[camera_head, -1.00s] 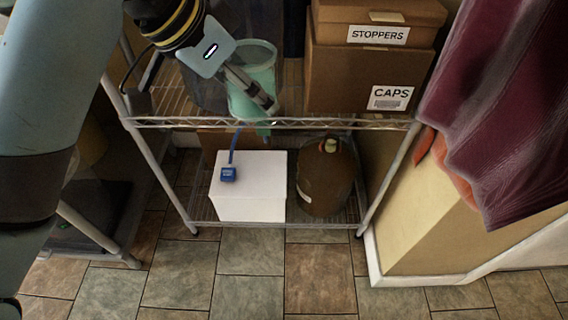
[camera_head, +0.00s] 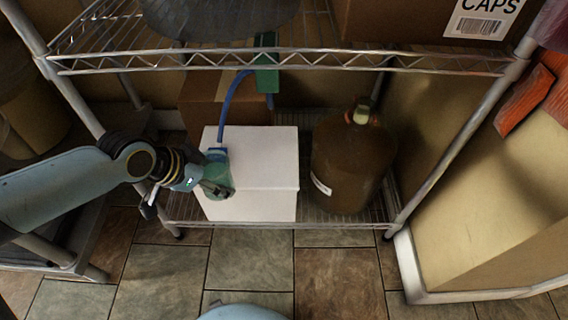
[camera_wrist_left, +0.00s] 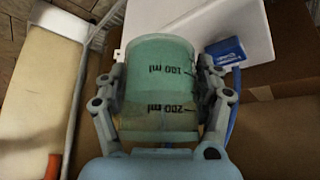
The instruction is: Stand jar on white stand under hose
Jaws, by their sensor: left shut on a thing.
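The jar (camera_head: 219,170) is green and see-through. In the left wrist view the jar (camera_wrist_left: 158,75) shows volume marks. My left gripper (camera_head: 216,188) is shut on it, with one finger on each side in the left wrist view (camera_wrist_left: 160,95). The white stand (camera_head: 268,160) is a white box on the lower shelf, and the jar overlaps its left front part in the head view. I cannot tell whether they touch. The blue hose (camera_head: 226,104) hangs from a green tap (camera_head: 267,66). Its blue clip (camera_wrist_left: 226,50) is beside the jar. My right gripper is not in view.
A brown jug (camera_head: 347,165) stands right of the stand on the lower shelf. The wire upper shelf's edge (camera_head: 290,61) crosses above, with a grey bucket (camera_head: 220,12) on it. Wire posts flank the opening. A cardboard box (camera_head: 200,100) is behind the stand.

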